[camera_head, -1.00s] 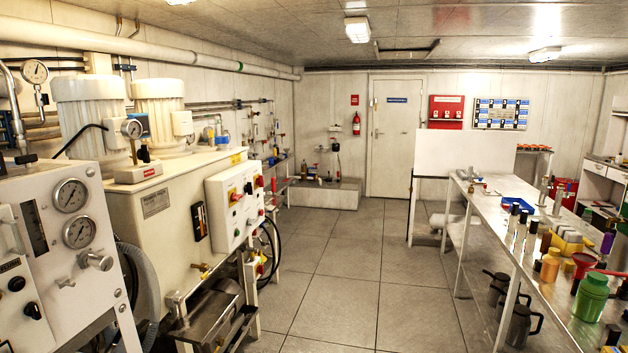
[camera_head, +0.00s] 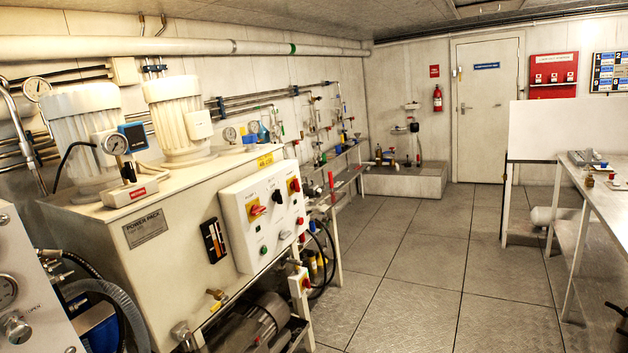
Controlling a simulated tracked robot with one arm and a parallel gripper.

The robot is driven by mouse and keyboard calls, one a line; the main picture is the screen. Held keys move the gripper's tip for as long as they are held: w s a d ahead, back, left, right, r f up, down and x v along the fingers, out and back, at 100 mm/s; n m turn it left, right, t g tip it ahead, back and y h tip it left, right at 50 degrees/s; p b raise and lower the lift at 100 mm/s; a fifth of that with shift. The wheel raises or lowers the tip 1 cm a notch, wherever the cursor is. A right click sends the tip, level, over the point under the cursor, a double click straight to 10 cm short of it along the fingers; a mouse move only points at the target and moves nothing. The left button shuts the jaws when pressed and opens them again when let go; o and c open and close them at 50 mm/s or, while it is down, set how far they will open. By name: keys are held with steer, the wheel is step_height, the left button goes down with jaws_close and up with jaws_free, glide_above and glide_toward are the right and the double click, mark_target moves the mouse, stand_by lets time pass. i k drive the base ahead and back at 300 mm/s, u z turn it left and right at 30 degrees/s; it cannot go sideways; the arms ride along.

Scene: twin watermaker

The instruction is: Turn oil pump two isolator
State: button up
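A white control box (camera_head: 262,217) is on the front of the cream power pack tank (camera_head: 175,258). It carries two red-and-yellow rotary isolators, a left one (camera_head: 256,210) and a right one (camera_head: 294,185). Black knobs and green and red buttons are also on its face. The labels above the isolators are too small to read surely, so I cannot tell for certain which is oil pump two. Two white pump motors (camera_head: 180,120) stand on top of the tank. My gripper is not in view.
A gauge panel (camera_head: 30,290) stands at the lower left. Pipes, hoses and a motor (camera_head: 262,318) are below the tank. The tiled floor (camera_head: 400,270) is clear between the tank and the workbench (camera_head: 602,202) at right.

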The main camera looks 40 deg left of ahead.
mark_target(294, 184)
steer(key=u, duration=0.4)
steer(key=i, duration=1.1)
steer(key=u, duration=0.65)
steer(key=k, duration=0.8)
steer(key=u, duration=0.1)
steer(key=i, duration=1.6)
steer(key=z, duration=0.3)
steer(key=i, duration=1.15)
